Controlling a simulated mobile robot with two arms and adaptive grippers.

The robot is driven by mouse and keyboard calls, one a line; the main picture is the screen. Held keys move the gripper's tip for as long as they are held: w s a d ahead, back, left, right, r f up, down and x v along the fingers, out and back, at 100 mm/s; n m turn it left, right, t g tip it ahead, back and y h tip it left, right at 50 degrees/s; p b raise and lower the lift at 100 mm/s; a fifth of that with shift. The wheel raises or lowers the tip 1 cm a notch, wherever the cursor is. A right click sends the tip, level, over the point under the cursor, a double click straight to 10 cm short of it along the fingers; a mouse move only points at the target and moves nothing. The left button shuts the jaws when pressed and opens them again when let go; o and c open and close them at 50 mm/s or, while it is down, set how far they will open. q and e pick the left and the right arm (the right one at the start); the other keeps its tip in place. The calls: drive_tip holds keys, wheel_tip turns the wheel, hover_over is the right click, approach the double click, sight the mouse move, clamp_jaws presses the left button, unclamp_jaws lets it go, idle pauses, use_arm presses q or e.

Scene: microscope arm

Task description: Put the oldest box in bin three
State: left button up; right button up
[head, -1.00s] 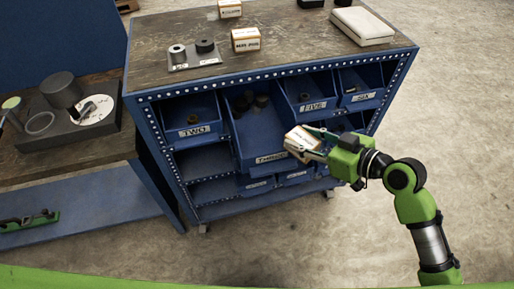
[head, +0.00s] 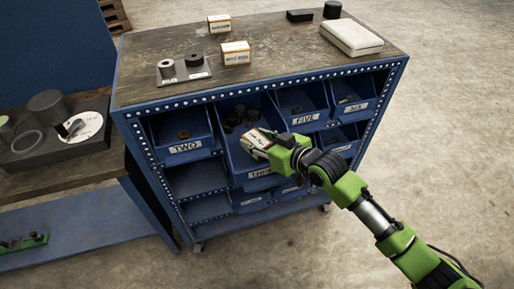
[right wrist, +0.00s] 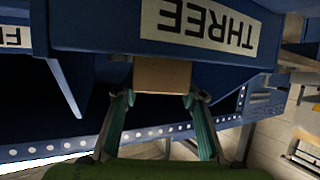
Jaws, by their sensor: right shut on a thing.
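My right gripper (head: 273,146) is shut on a small white and brown box (head: 257,142) at the front of bin three (head: 237,158). In the right wrist view the held box (right wrist: 163,75) is between the two fingers, by the bin's lip next to an upside-down THREE label (right wrist: 199,22). The box's far end is hidden there. Bin three holds several dark round parts (head: 234,117). Two similar boxes, one at the back (head: 219,24) and one nearer (head: 235,53), stand on the cabinet top. Their print is too small to read. My left gripper is not in view.
Bin two (head: 184,147) is left of bin three and bin five (head: 305,118) is right. A grey plate with two cylinders (head: 184,75), a white case (head: 351,37) and black items stand on the cabinet top (head: 280,55). A side table (head: 55,175) is at left.

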drive_tip(key=shift+f, duration=1.75)
drive_tip(key=o, duration=1.1)
drive_tip(key=shift+f, duration=0.2)
drive_tip(key=shift+s+d+r, duration=0.1)
drive_tip(key=shift+r, duration=0.05)
drive_tip(key=v, duration=1.1)
drive_tip(key=shift+s+d+r+b, duration=0.2)
drive_tip(key=shift+s+r+b, duration=0.05)
drive_tip(key=shift+s+b, duration=0.1)
